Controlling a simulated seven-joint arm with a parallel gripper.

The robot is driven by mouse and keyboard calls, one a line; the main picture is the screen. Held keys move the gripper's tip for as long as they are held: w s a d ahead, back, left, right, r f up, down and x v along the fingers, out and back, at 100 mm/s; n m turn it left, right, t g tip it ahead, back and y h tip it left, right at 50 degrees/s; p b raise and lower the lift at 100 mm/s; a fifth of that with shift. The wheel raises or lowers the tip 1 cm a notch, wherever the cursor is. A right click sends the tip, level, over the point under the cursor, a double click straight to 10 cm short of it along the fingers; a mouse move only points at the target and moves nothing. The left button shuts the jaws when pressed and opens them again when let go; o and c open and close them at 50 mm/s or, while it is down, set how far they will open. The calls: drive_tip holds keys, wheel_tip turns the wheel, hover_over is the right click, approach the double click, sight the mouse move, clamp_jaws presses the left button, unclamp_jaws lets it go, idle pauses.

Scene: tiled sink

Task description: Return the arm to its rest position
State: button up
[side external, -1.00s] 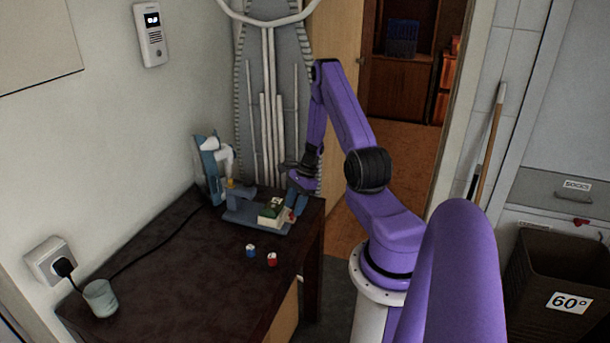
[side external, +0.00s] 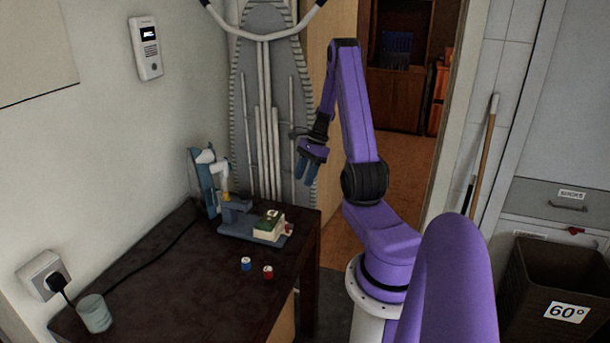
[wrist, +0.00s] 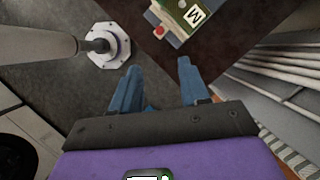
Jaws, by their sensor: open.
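My purple arm holds my gripper (side external: 307,168) in the air, above and beyond the back right corner of the dark table. The gripper's two blue fingers also show in the wrist view (wrist: 158,78), spread apart with nothing between them. Past the fingertips the wrist view shows grey floor and the table's edge. The gripper touches nothing that I can see.
On the dark table (side external: 165,285) stands a blue-grey sewing machine-like device (side external: 236,222) with a green and cream block (side external: 268,224). A blue spool (side external: 246,264), a red spool (side external: 268,272) and a cup (side external: 94,314) stand nearer. An ironing board (side external: 268,110) leans behind.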

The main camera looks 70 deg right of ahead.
drive_tip(key=shift+w, duration=0.1)
drive_tip(key=w+a+r+n+g, duration=0.1)
drive_tip(key=w+a+r+n, duration=0.1)
drive_tip(key=w+a+n, duration=0.3)
drive_tip(key=a+r+n+g, duration=0.1)
drive_tip(key=a+r+n, duration=0.1)
drive_tip(key=a, duration=0.5)
drive_tip(key=w+a+r+n+g, duration=0.1)
drive_tip(key=w+a+r+n, duration=0.1)
drive_tip(key=w+a+n, duration=0.3)
drive_tip(key=s+a+r+n+h, duration=0.1)
drive_tip(key=s+a+r+n, duration=0.2)
drive_tip(key=a, duration=0.5)
drive_tip(key=s+a+r+n+h, duration=0.1)
drive_tip(key=s+a+n, duration=0.2)
drive_tip(key=a+n, duration=0.4)
drive_tip(key=s+a+r+n, duration=0.1)
drive_tip(key=s+a+n, duration=0.4)
drive_tip(key=s+n, duration=0.2)
drive_tip(key=s+a+r+n+h, duration=0.1)
drive_tip(key=s+a+n, duration=0.5)
drive_tip(key=s, duration=0.5)
drive_tip(key=shift+a+r+n+t, duration=0.15)
drive_tip(key=shift+r+n+t, duration=0.2)
drive_tip(key=shift+n, duration=0.95)
